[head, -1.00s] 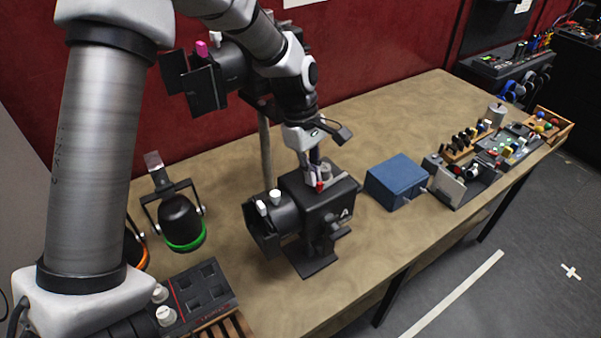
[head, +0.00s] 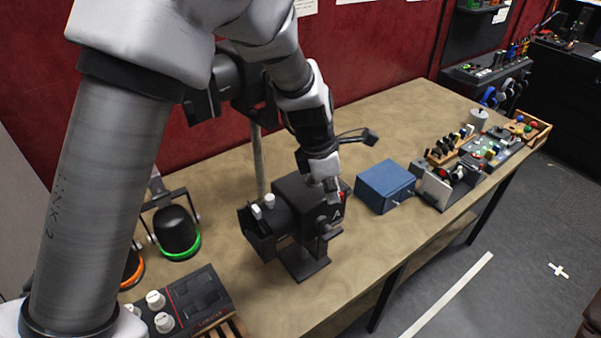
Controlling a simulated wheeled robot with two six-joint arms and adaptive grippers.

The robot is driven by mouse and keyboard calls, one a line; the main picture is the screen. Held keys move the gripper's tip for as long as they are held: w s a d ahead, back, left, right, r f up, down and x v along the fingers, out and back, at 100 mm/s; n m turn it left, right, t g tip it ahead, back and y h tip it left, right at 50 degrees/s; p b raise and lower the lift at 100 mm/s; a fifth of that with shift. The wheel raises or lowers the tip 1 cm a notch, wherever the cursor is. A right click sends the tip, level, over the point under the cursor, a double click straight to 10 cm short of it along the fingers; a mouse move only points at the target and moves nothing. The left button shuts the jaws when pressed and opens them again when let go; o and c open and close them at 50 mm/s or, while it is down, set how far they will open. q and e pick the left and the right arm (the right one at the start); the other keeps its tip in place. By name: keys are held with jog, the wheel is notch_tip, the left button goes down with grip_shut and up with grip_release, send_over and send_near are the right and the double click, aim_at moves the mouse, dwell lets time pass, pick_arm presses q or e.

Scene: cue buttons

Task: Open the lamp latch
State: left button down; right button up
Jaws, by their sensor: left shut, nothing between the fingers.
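A black stage lamp (head: 283,223) stands on the table near the middle, its barn doors facing left and two white knobs on its front part. My left gripper (head: 334,198) is shut and empty, pointing down at the right end of the lamp's top. A small red part (head: 341,195) shows right beside the fingertips; I cannot tell whether they touch it. The latch itself is not clear, as my gripper covers much of that corner. My right gripper is not in view.
A blue box (head: 386,186) stands to the right of the lamp. A black lamp with a green ring (head: 178,232) and a control panel (head: 198,299) are at the left. Behind my arm is a pole (head: 258,160). Bare table lies in front of the blue box.

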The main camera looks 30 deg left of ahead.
pick_arm(q)
jog(key=shift+w+a, duration=0.15)
jog(key=shift+w, duration=0.25)
jog(key=shift+w+a, duration=0.25)
jog(key=shift+w, duration=0.15)
jog(key=shift+s, duration=0.1)
